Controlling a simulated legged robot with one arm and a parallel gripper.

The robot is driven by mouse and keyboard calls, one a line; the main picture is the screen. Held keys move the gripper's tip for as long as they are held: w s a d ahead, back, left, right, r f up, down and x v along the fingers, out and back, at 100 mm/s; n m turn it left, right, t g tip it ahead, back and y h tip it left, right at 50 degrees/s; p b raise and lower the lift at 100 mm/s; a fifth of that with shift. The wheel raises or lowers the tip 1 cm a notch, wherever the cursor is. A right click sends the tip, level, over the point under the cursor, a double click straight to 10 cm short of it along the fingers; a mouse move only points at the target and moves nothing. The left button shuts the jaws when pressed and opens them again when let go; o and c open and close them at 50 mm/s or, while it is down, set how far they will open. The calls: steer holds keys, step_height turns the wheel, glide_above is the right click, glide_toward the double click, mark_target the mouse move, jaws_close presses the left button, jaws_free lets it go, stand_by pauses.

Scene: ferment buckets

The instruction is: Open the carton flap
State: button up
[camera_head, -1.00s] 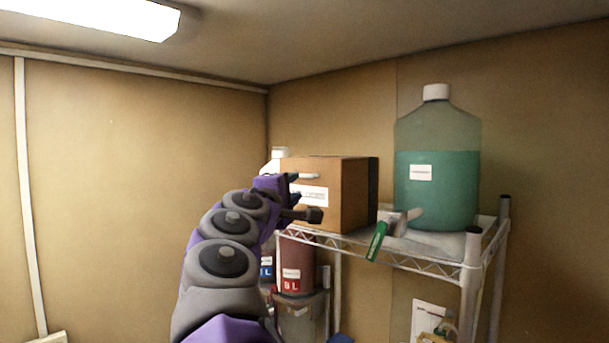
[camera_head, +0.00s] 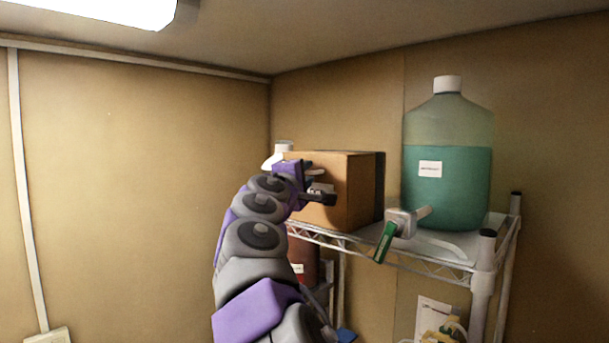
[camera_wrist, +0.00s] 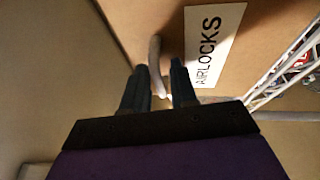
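The carton (camera_head: 355,185) is a brown cardboard box on the wire shelf, with a dark right side. In the wrist view its face (camera_wrist: 160,18) carries a white label (camera_wrist: 216,45) reading AIRLOCKS. A pale grey, bar-like handle (camera_wrist: 155,60) stands out from that face beside the label. My gripper (camera_head: 320,186) is at the carton's front left. In the wrist view my gripper (camera_wrist: 160,72) has its dark fingers apart, with the handle between them. A gap shows on at least one side of the handle. The carton looks closed; its flap edges are not clear.
A large jug of green liquid (camera_head: 447,185) stands right of the carton. A grey and green tool (camera_head: 393,233) overhangs the wire shelf's front edge (camera_head: 430,264). A white-capped bottle (camera_head: 279,154) is behind the carton's left side. A red container (camera_head: 303,262) sits below.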

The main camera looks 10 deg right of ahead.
steer(key=shift+a, duration=0.7)
steer(key=c, duration=0.3)
steer(key=shift+a, duration=0.3)
jaws_close()
steer(key=shift+w+d+f, duration=0.1)
steer(key=shift+d, duration=0.3)
